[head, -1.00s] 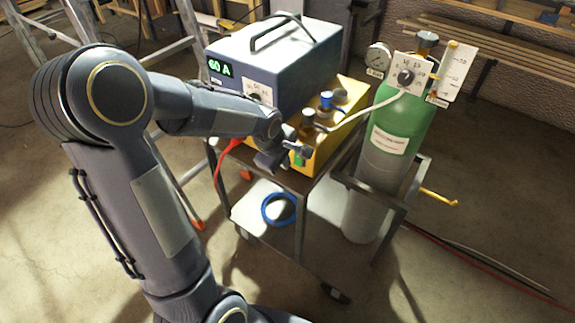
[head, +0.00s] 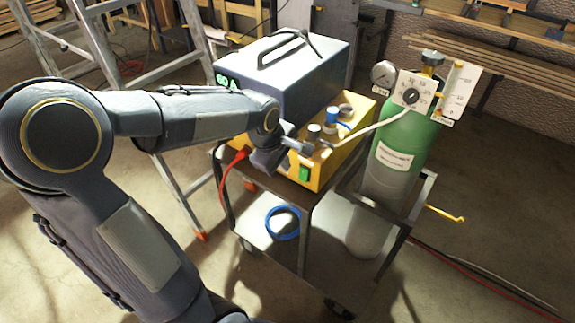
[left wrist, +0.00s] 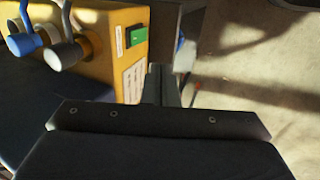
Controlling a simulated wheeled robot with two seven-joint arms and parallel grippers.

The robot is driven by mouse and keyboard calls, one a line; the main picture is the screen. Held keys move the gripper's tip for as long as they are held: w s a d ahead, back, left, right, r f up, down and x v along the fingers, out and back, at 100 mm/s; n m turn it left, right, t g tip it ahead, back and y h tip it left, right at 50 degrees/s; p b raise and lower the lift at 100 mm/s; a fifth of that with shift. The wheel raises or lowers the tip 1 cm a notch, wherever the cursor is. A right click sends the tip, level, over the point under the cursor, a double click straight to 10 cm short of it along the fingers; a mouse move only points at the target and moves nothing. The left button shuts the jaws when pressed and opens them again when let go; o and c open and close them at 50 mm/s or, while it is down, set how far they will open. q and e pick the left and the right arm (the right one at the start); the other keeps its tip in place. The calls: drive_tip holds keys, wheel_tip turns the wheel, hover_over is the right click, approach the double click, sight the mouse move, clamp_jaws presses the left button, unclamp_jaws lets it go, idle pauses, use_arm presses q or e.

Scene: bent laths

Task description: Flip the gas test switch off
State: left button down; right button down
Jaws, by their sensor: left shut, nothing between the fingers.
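The switch is a green rocker (head: 304,174) on the front of the yellow box (head: 325,172). It also shows in the left wrist view (left wrist: 137,36), beside a white label on the box face. I cannot read which way it is tipped. My left gripper (head: 307,150) is shut and empty, just above the switch in the head view. In the left wrist view its closed fingers (left wrist: 161,72) lie to the lower right of the switch, with a visible gap. My right gripper is in neither view.
Metal-capped knobs (head: 314,131) and a blue valve (head: 333,116) sit on the yellow box. A blue-grey power unit (head: 290,75) stands behind. A green gas cylinder (head: 402,142) with a hose is at right. The cart (head: 317,215) holds a blue coil (head: 282,222) below.

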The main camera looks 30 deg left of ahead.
sight(303, 175)
use_arm(q)
drive_tip(key=shift+s+a+f+g+p, duration=0.15)
drive_tip(key=shift+f+g+p, duration=0.35)
drive_tip(key=shift+p, duration=0.5)
drive_tip(key=shift+f, duration=0.15)
drive_tip(key=x, duration=0.3)
drive_tip(key=w+x, duration=0.1)
drive_tip(key=x, duration=0.3)
drive_tip(key=w+b+x, duration=0.1)
drive_tip(key=x, duration=0.3)
drive_tip(key=shift+w+r, duration=0.2)
drive_tip(key=shift+r, duration=0.2)
drive_tip(key=shift+w+f, duration=0.15)
drive_tip(key=shift+w, duration=0.65)
